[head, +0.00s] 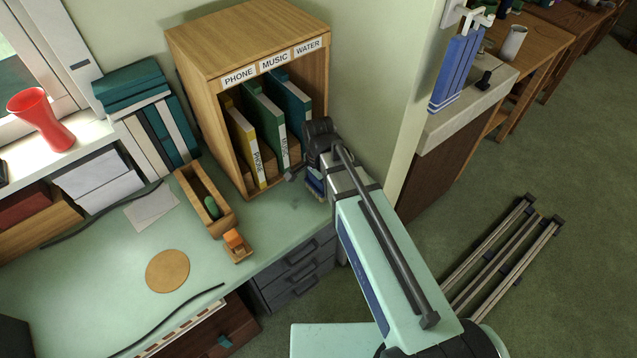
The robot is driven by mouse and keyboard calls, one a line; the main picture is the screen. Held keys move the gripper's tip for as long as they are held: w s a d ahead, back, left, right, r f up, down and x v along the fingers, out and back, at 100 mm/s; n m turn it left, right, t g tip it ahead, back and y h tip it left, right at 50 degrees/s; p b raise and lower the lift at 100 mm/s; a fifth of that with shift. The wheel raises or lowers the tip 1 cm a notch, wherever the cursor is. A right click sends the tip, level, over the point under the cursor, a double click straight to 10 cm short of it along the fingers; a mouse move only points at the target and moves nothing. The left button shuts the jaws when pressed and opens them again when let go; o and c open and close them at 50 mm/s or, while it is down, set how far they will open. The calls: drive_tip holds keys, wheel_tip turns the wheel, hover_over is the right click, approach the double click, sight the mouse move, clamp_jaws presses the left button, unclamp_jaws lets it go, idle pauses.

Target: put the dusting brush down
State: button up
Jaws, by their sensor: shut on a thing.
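My arm reaches from the lower right to the right front side of the wooden cubby. My gripper (293,176) is at the arm's far end, low beside the cubby's opening and over the right part of the green desktop (110,270). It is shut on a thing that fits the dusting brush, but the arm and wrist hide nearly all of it.
The wooden cubby (208,85), labelled PHONE, MUSIC and WATER, holds upright binders (262,125). In front are a wooden tray (190,185), a small orange-and-wood block (237,245) and a round cork mat (167,271). The desktop around the mat is mostly clear.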

drive_tip(key=o, duration=0.9)
drive_tip(key=shift+f, duration=0.1)
drive_tip(key=shift+r+b, duration=1.1)
drive_tip(key=shift+r, duration=5.1)
